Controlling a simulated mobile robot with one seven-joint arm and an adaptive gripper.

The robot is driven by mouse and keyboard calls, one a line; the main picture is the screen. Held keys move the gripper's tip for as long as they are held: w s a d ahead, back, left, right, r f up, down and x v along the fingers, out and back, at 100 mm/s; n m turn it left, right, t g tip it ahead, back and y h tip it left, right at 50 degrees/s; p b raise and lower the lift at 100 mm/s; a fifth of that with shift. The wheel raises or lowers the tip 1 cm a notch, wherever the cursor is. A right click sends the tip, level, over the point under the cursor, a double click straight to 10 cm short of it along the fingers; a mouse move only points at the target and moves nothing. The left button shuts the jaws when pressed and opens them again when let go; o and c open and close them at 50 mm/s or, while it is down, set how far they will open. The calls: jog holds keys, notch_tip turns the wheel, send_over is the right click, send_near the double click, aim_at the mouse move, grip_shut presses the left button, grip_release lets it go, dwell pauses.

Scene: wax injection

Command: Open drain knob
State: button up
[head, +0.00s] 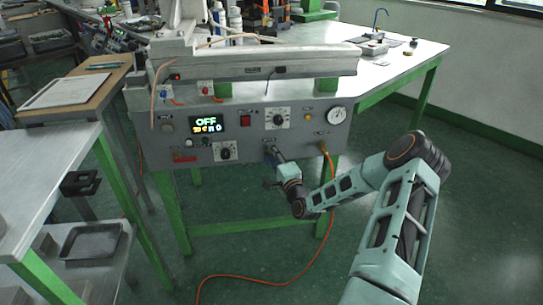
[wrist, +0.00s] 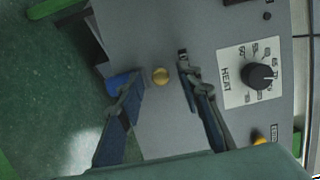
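A small round brass knob (wrist: 161,77) stands out from the grey panel near its lower edge in the wrist view. No label naming it as the drain knob can be read. My gripper (wrist: 153,76) is open, with one finger on each side of the brass knob. I see a gap on both sides, so it does not appear to be gripped. In the head view my gripper (head: 270,152) is at the lower middle front of the wax injection machine (head: 300,139). The brass knob cannot be made out there.
A HEAT dial (wrist: 260,77) is right of my fingers in the wrist view, with a yellow part (wrist: 258,138) below it. In the head view, a gauge (head: 337,115) and an orange hose (head: 328,160) are right of my gripper. Another dial (head: 226,152) is left.

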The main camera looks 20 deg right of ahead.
jog(key=shift+w, duration=0.35)
jog(key=shift+c, duration=0.7)
grip_shut()
